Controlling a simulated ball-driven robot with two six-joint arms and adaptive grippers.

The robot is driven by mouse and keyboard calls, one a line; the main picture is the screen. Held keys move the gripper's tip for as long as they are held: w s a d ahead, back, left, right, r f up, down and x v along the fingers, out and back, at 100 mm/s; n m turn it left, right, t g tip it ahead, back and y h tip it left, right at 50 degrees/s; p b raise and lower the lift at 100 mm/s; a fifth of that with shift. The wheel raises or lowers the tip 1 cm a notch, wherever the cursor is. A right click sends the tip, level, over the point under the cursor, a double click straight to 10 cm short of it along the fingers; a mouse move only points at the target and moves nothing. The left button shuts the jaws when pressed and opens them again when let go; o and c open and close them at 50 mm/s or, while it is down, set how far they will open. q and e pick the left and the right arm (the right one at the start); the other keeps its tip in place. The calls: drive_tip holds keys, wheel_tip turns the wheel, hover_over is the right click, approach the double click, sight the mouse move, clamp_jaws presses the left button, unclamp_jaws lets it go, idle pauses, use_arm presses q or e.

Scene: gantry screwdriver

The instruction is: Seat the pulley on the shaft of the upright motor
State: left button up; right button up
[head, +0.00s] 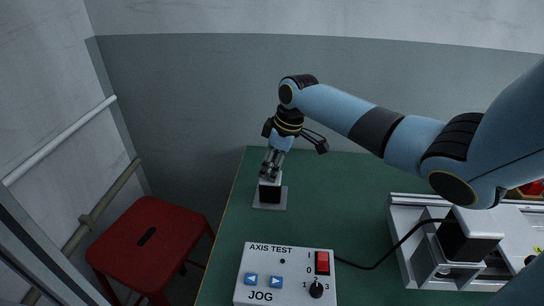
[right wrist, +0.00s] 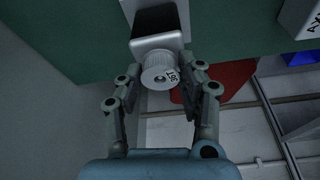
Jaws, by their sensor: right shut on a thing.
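The upright motor (head: 270,194), a dark block with a silver top, stands on a grey plate (head: 284,199) near the table's far left edge. My right gripper (head: 271,172) points down right over it. In the right wrist view the motor (right wrist: 152,25) shows with the pale grey, round, ridged pulley (right wrist: 157,76) against its silver end. My right gripper (right wrist: 160,78) is shut on the pulley, one finger on each side. My left gripper is not in view.
A grey box marked AXIS TEST and JOG (head: 285,288) lies at the table's front, with a black cable running right to a silver gantry (head: 405,255). A red stool (head: 150,245) stands left of the table. The green tabletop (head: 345,200) between motor and gantry is clear.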

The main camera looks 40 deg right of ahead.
drive_tip(key=o, duration=1.3)
drive_tip(key=v, duration=1.2)
drive_tip(key=shift+s+f, duration=0.1)
